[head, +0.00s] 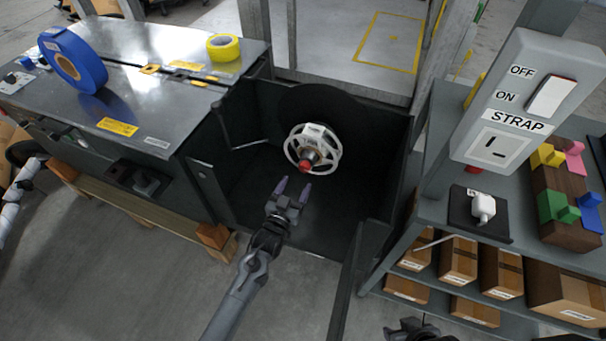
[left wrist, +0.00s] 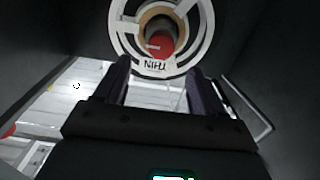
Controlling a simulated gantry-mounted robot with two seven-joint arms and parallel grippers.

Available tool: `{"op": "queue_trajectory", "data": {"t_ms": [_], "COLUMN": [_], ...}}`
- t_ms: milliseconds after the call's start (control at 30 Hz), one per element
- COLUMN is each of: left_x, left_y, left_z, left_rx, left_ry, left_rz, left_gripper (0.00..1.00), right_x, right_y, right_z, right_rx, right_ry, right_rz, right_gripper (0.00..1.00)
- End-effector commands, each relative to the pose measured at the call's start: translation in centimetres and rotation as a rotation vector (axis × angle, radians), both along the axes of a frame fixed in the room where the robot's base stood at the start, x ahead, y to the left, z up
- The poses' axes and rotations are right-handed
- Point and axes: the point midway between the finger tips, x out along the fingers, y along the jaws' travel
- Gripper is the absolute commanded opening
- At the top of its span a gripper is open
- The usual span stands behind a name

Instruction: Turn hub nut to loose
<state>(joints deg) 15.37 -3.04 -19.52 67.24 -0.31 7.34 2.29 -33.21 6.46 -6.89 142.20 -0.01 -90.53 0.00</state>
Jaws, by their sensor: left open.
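The red hub nut (head: 306,166) sits at the centre of a white spoked hub (head: 326,135), inside a dark open-fronted bay. In the left wrist view the red nut (left wrist: 160,46) shows at the top, ringed by the white hub (left wrist: 125,38). My left gripper (head: 293,184) is open and empty, in front of and a little below the nut, with its two fingers pointing toward the hub. The fingers are apart from the nut. What seems to be my right gripper (head: 418,329) shows partly at the bottom edge; its fingers are unclear.
Dark side walls (head: 373,205) flank the bay. A metal bench (head: 150,92) with blue tape (head: 73,60) and yellow tape (head: 223,46) stands left. A strap switch panel (head: 520,105) and shelves with boxes (head: 458,260) stand right.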

Motion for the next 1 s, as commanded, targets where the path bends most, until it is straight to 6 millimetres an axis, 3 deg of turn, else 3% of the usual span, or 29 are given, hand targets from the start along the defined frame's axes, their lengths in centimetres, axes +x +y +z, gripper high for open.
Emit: {"op": "queue_trajectory", "data": {"t_ms": [100, 400, 900, 1000], "left_x": [2.1, 5.7, 6.8, 6.8], "left_y": [-0.8, -2.1, -2.4, -2.4], "left_z": [-0.5, -0.4, -0.1, -0.1], "left_rx": [-0.001, 0.000, 0.000, 0.000], "left_ry": [-0.003, -0.001, 0.001, 0.001], "left_rz": [0.000, 0.000, 0.001, 0.001], "left_gripper": [0.69, 0.69, 0.69, 0.57], "right_x": [0.0, 0.0, 0.0, 0.0], "right_y": [-0.1, -0.3, -0.2, -0.1], "right_z": [-2.1, -4.8, -5.3, -5.3], "right_rx": [-0.003, -0.013, -0.007, -0.005], "right_ry": [0.001, 0.002, 0.002, 0.002], "right_rz": [0.001, 0.007, 0.004, 0.002], "right_gripper": [0.43, 0.43, 0.43, 0.43]}}
